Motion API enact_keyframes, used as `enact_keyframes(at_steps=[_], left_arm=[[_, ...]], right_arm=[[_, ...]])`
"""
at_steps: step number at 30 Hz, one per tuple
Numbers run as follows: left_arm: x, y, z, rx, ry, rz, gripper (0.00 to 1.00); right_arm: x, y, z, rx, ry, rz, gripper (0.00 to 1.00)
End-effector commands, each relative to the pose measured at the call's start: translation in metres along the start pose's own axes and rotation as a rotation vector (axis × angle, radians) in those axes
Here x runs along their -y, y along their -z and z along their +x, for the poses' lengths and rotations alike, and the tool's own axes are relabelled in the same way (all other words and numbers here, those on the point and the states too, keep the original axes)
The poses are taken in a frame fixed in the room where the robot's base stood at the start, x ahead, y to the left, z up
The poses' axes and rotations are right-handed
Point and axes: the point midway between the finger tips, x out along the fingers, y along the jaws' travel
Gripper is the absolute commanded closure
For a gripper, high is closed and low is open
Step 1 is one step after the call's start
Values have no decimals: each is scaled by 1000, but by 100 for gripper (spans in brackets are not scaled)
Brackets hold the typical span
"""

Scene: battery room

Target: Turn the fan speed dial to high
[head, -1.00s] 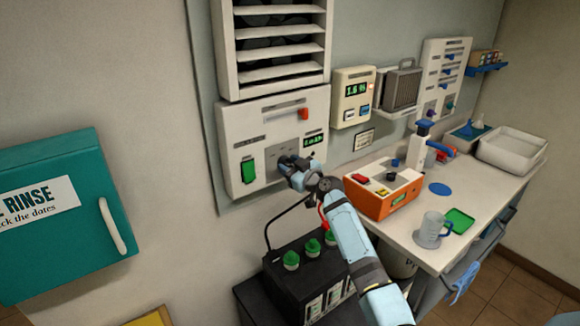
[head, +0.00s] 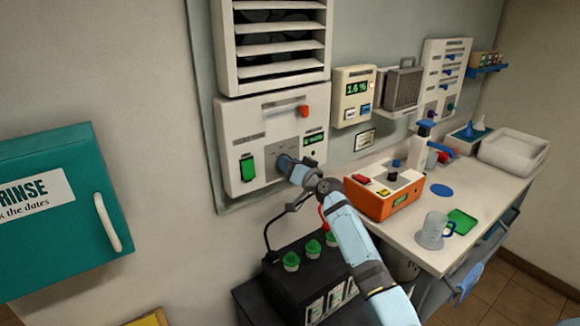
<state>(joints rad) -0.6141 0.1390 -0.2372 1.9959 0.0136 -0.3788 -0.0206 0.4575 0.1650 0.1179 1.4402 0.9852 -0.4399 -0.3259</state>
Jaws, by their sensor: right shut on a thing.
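The white fan control panel (head: 240,117) is on the wall below the louvred vent. It carries a green switch (head: 247,168), a red-orange knob (head: 303,110) on a slot and a small green display (head: 314,139). My right gripper (head: 284,166) is at the grey plate (head: 285,148) in the panel's lower middle, shut on the dial there. The dial itself is hidden behind the fingers, so its pointer position cannot be seen. My left gripper is not in view.
A black charger box (head: 290,284) with green knobs stands below my right arm. A teal cabinet (head: 60,235) is at left.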

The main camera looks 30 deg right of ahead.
Motion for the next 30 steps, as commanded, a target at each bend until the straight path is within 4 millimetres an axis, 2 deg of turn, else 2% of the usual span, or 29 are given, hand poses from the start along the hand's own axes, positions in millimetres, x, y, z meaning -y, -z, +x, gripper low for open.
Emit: enact_keyframes(at_steps=[21,30], left_arm=[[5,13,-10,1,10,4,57],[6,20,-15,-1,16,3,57]], right_arm=[[2,1,0,-47,-14,671,82],[2,1,0,-62,-18,870,82]])
